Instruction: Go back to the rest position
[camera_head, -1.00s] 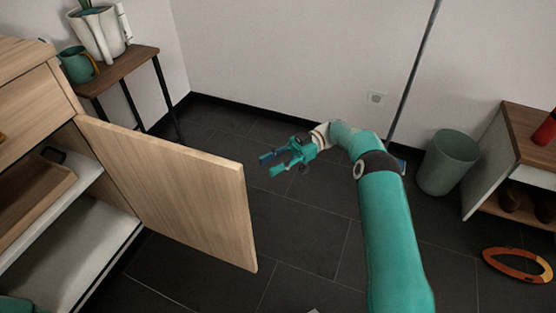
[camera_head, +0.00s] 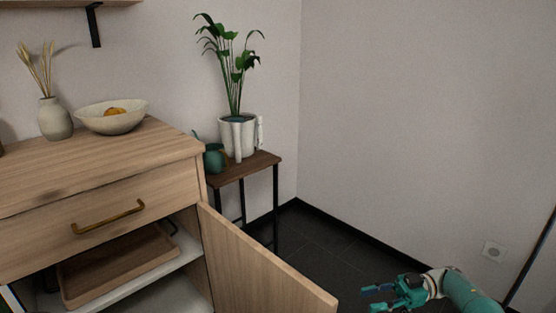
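My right gripper (camera_head: 378,298) shows at the bottom right, teal, with its fingers apart and nothing between them. It is over the dark floor, to the right of the open cabinet door (camera_head: 262,268) and apart from it. My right arm comes in from the bottom right edge. My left gripper is not in view.
The wooden cabinet (camera_head: 150,195) on the left has its door swung out and a wooden tray (camera_head: 118,265) on its shelf. A bowl (camera_head: 112,120) and a vase (camera_head: 55,118) stand on top. A side table (camera_head: 262,160) holds a potted plant (camera_head: 238,135) and a green mug (camera_head: 214,158).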

